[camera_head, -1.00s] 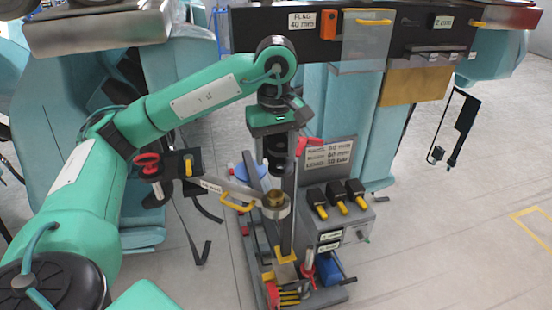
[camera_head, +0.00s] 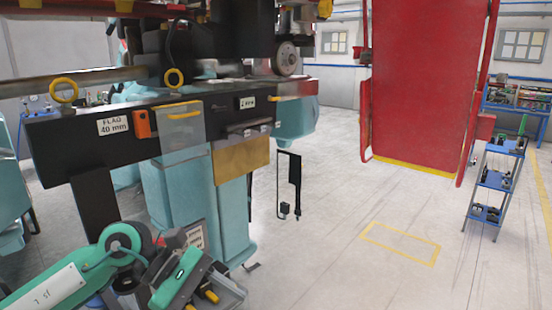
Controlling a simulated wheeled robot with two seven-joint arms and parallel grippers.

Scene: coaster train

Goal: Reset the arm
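My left arm comes in at the lower left, a green link with a white plate ending in a round dark joint. My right arm and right gripper are not in view.
A dark beam with a FLAG 40 mm label (camera_head: 113,126) crosses the left half on light-blue supports. Floor around the yellow rectangle (camera_head: 400,244) is clear.

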